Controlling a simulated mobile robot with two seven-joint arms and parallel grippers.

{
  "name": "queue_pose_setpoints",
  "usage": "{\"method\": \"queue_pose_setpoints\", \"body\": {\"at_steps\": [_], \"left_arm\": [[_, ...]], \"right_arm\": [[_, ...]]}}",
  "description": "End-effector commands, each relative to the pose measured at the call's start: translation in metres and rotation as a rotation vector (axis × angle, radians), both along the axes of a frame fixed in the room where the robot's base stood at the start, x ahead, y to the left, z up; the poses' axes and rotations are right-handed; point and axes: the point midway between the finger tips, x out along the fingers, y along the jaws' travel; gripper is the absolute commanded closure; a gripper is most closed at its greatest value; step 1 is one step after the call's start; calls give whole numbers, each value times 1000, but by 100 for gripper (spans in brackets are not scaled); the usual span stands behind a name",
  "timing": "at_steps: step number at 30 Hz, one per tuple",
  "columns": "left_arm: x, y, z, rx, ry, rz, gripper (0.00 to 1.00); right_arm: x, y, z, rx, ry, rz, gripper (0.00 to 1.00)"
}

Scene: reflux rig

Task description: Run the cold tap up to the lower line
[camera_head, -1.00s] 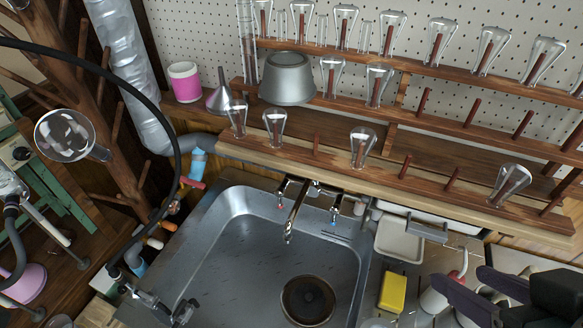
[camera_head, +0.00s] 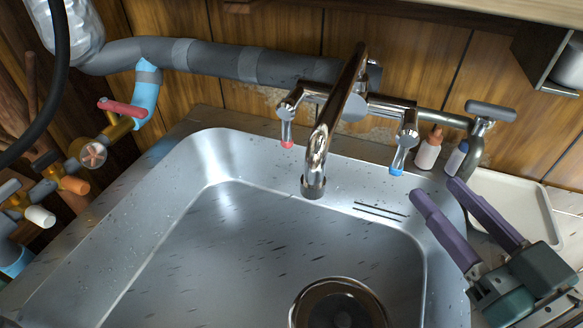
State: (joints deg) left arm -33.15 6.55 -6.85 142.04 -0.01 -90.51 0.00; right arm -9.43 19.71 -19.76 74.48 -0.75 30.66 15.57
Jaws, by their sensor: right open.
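The cold tap (camera_head: 405,152) is a chrome lever with a blue tip, right of the chrome spout (camera_head: 328,125). No stream of water shows below the spout. Two short dark lines (camera_head: 380,211) run across the sink's back wall, right of the spout; I cannot tell whether these are level marks. The steel sink (camera_head: 218,170) shows no clear water level. My right gripper (camera_head: 436,189) is open and empty, its purple fingers below and right of the blue tip, apart from it. My left gripper is not in view.
The red-tipped tap lever (camera_head: 287,128) hangs left of the spout. Two small bottles (camera_head: 428,150) and another chrome tap (camera_head: 488,115) stand right of the cold tap. A pale tray (camera_head: 520,205) lies behind my gripper. A round drain piece (camera_head: 342,300) sits in the sink.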

Motion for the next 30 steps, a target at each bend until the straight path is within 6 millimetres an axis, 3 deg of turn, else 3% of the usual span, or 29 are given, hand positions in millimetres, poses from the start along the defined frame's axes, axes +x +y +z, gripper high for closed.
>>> {"method": "queue_pose_setpoints", "body": {"at_steps": [1, 8, 27, 30], "left_arm": [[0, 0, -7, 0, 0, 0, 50], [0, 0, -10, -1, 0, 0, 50], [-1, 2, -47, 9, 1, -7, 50], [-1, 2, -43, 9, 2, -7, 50]], "right_arm": [[0, 0, -7, 3, -9, 4, 46], [8, 4, -5, 8, -18, 8, 46], [77, 35, -7, 8, -18, 7, 46], [76, 34, -4, 7, -14, 7, 56]]}}
